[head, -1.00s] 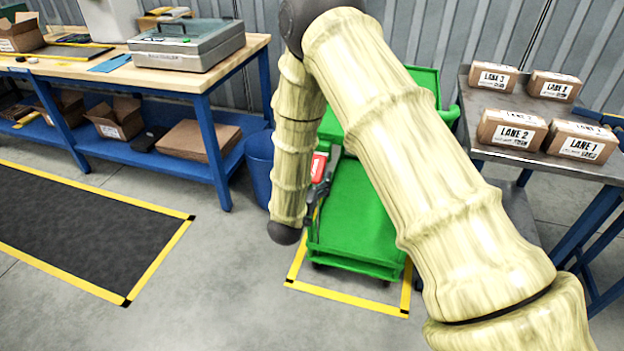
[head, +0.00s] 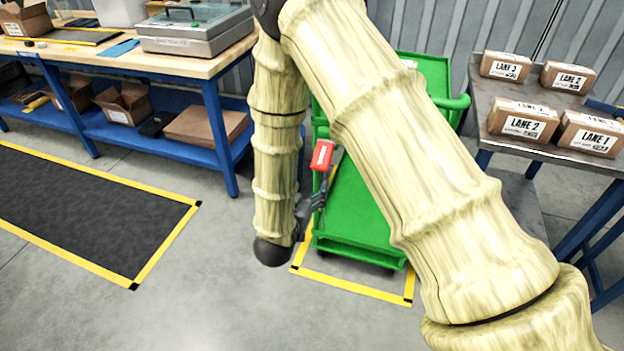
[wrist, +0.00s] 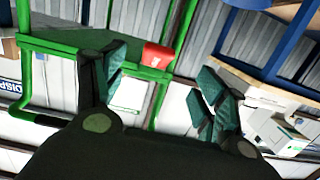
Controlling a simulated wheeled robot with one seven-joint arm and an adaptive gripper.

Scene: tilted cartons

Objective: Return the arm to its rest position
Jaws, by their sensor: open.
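My arm (head: 400,130) spans the middle of the head view, its upper part sloping down to the right and its forearm hanging down at the left. My gripper (head: 318,197) shows small and partly hidden beside the lower end of the forearm, in front of the green cart (head: 358,225). In the wrist view my gripper (wrist: 160,85) has its fingers spread wide with nothing between them. A red object with a white label (head: 321,155) appears just above the gripper; it also shows beyond the fingers in the wrist view (wrist: 157,57), by the green rail.
A workbench (head: 205,68) with a grey case (head: 195,30) stands at the left. A metal table (head: 490,90) at the right carries several lane-labelled cartons (head: 523,121). A dark mat (head: 80,215) lies at the left; the floor (head: 220,300) in front is clear.

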